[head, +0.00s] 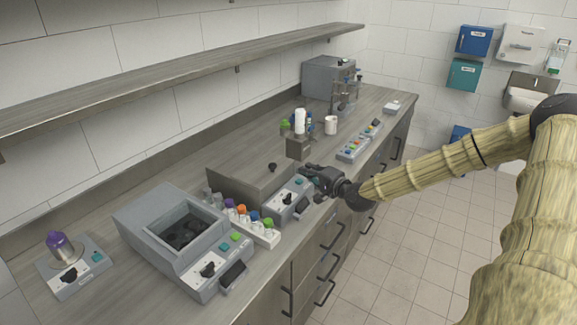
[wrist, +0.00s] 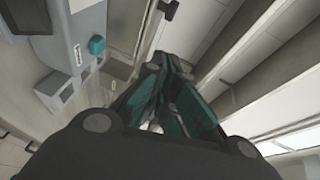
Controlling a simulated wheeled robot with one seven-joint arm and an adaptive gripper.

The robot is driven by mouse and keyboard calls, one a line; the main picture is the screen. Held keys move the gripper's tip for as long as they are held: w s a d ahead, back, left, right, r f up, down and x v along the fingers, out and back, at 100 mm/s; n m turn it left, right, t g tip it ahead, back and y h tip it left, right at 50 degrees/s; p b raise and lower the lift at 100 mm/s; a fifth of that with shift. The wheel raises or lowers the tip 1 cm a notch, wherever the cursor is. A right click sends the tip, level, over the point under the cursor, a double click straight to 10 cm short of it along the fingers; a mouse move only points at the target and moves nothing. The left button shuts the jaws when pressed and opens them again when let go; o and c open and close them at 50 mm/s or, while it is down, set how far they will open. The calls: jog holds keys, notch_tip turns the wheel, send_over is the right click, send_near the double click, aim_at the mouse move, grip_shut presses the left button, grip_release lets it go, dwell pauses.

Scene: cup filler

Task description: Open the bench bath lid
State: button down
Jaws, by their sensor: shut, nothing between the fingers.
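The bench bath appears to be the low unit in the middle of the bench in the head view, with a grey front panel (head: 291,198) carrying a black knob and a teal button. Its broad flat lid (head: 240,172) lies down, with a small black knob (head: 272,167) near the front right. My gripper (head: 307,171) is shut and empty, just beyond the right end of the front panel, near the bench's front edge. I cannot tell if it touches the unit. In the wrist view my gripper (wrist: 166,62) has its fingers together, with the teal button (wrist: 97,45) to their left.
A grey unit with an open well (head: 185,228) and a rack of colour-capped bottles (head: 250,226) stand to the left. A metal stand (head: 299,147) with a white bottle is behind my gripper. A long shelf (head: 190,75) runs above the bench. The floor in front is clear.

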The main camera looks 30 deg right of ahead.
jog(key=shift+w+a+f+p, duration=0.3)
jog(key=shift+w+a, duration=0.25)
jog(key=shift+w, duration=0.85)
jog(key=shift+w+a+f+p, duration=0.15)
jog(key=shift+w+a+p, duration=0.35)
jog(key=shift+w, duration=0.85)
jog(key=shift+w+a+f+p, duration=0.25)
jog(key=shift+w+a, duration=0.4)
jog(key=shift+w, duration=0.75)
